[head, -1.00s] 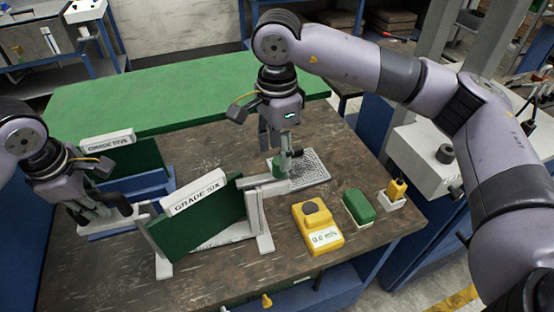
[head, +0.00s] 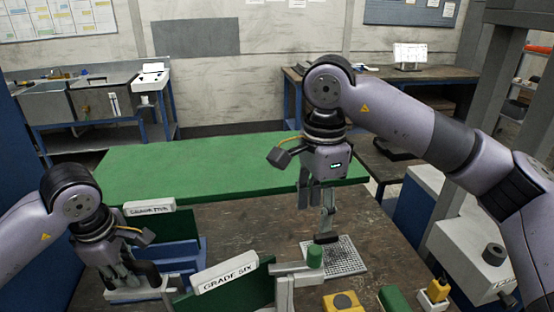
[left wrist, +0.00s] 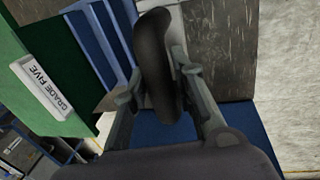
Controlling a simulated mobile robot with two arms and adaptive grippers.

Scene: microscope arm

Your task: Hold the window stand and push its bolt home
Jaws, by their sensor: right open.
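A dark curved handle (head: 148,272) rises from a pale base (head: 140,291) at the lower left. My left gripper (head: 128,270) is around this handle; in the left wrist view its fingers sit on both sides of the dark handle (left wrist: 157,60) and appear to close on it. My right gripper (head: 317,212) is open above the speckled plate (head: 350,258). A small dark piece (head: 326,238) is just below its fingertips; I cannot tell whether they touch. A green cylinder (head: 315,256) stands by a pale bar (head: 290,268). I cannot tell which part is the bolt.
The GRADE SIX label (head: 228,272) tops a green panel left of the bar. Another green panel (left wrist: 55,75) reads GRADE FIVE, beside a blue holder (head: 190,262). A yellow device (head: 343,302) and green block (head: 394,299) are at the front. The far green surface (head: 220,165) is clear.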

